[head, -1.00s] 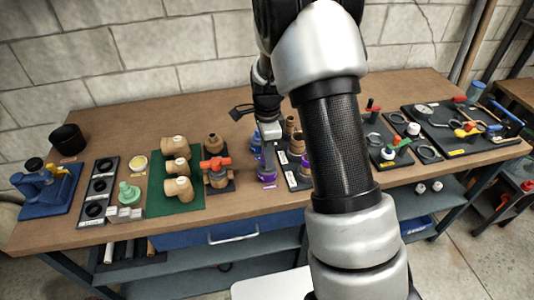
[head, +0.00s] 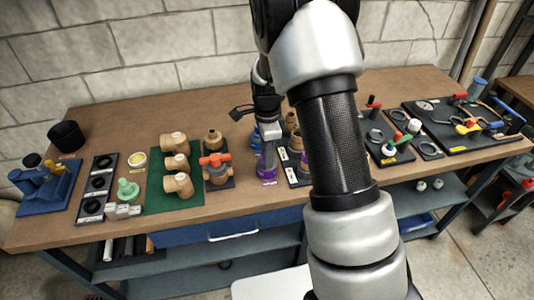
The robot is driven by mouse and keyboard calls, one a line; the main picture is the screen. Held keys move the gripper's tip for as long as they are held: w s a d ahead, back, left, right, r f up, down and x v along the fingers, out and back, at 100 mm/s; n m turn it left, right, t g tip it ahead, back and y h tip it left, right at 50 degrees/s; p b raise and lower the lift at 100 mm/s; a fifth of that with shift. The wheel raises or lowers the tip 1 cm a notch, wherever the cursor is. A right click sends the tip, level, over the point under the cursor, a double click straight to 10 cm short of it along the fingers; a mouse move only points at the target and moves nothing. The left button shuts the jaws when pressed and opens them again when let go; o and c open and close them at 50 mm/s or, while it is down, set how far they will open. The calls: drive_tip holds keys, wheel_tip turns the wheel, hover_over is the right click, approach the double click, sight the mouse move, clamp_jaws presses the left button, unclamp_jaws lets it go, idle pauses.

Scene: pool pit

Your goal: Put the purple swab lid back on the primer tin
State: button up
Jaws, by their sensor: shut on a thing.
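The primer tin (head: 265,170) is a small purple container near the front edge of the bench, with a purple-and-white label in front of it. My gripper (head: 268,139) points down directly above the tin. It is shut on the purple swab lid, which is hardly visible at this size. The lid is at or just over the tin's top; I cannot tell whether it touches or is seated. My arm crosses the picture to the right of the tin and hides part of the bench.
A blue can (head: 255,139) stands close behind the tin. A valve with an orange handle (head: 215,160) is to its left, beside tan fittings on a green mat (head: 190,200). A dark tray (head: 295,174) with fittings lies close on the right. Bare bench remains behind.

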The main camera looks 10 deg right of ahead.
drive_tip(key=o, duration=1.3)
drive_tip(key=shift+r+p, duration=2.85)
drive_tip(key=shift+r, duration=1.2)
